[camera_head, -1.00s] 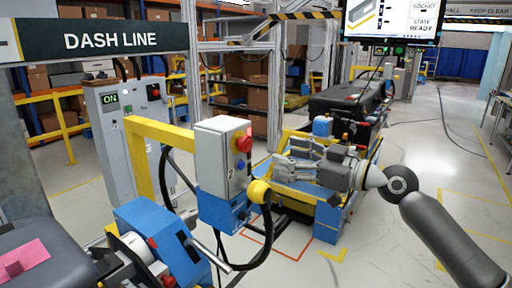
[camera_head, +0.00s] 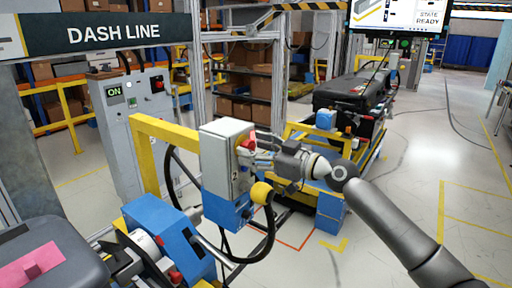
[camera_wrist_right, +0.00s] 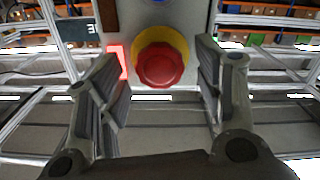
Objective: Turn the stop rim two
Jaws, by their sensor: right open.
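The red stop rim (camera_wrist_right: 159,66) is a round red mushroom knob on a yellow ring, fixed to the face of a grey control box (camera_head: 222,160). In the head view the stop rim (camera_head: 247,145) is partly hidden by my right gripper (camera_head: 257,147). In the right wrist view my right gripper (camera_wrist_right: 160,95) is open, with one finger on each side of the knob and a gap to it on both sides. I cannot tell whether the fingertips reach past the knob's front. My left gripper is not in view.
A blue and yellow cart (camera_head: 331,208) is behind my right arm. The floor at right is clear.

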